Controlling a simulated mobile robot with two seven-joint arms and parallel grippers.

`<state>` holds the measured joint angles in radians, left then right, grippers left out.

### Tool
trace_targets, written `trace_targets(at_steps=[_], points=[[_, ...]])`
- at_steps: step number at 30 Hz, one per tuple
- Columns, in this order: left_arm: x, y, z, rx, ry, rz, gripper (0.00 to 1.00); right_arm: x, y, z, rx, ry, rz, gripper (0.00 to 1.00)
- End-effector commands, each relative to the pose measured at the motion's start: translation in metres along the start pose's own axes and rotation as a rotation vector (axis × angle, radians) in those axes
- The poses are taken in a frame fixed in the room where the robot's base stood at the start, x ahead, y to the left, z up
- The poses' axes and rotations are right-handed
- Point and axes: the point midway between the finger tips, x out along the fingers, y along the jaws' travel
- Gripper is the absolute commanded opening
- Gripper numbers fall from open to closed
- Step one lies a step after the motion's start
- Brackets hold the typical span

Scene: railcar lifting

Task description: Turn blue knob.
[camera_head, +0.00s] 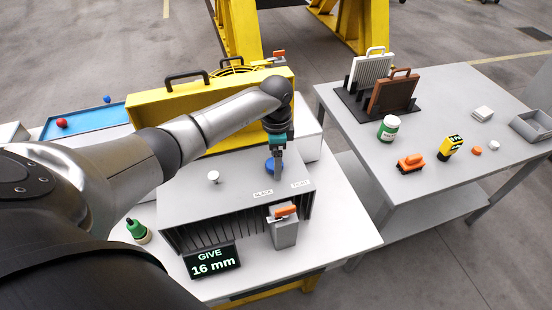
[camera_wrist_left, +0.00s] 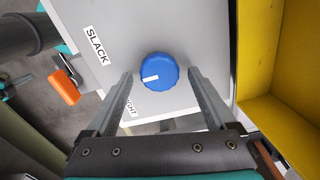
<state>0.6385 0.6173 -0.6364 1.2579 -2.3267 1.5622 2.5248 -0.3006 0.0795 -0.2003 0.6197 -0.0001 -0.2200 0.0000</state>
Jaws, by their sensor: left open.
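The blue knob (camera_wrist_left: 159,66) is round, with a white mark on its face, and sits on a light grey box top (camera_head: 200,180). In the left wrist view the mark points left, between a SLACK label (camera_wrist_left: 97,45) and a partly hidden TIGHT label (camera_wrist_left: 130,107). My left gripper (camera_wrist_left: 161,74) is open, its fingers on either side of the knob with gaps visible; I cannot tell how far above it they are. In the head view the knob (camera_head: 269,165) is partly covered by that gripper (camera_head: 276,168). My right gripper is not in view.
A yellow case (camera_head: 165,105) stands behind the box. An orange-topped grey lever (camera_head: 284,228) and a "GIVE 16 mm" display (camera_head: 212,261) are in front. A second grey table (camera_head: 450,160) stands right.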

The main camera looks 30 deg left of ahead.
Motion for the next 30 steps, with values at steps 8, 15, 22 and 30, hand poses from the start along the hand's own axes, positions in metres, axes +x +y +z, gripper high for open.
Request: trace_targets(at_steps=[8,15,22,30], points=[[-0.0002,0.0001,0.0001,0.0,0.0,0.0,0.69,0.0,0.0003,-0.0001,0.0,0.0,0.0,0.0],[-0.0004,0.0,0.0002,0.0,0.0,0.001,0.41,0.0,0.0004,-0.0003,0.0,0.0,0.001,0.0],[-0.0005,0.0,0.0002,0.0,0.0,0.001,0.16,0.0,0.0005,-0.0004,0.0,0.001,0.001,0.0],[-0.0007,-0.0001,0.0003,0.006,0.0,0.001,0.03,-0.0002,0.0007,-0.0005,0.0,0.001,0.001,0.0]])
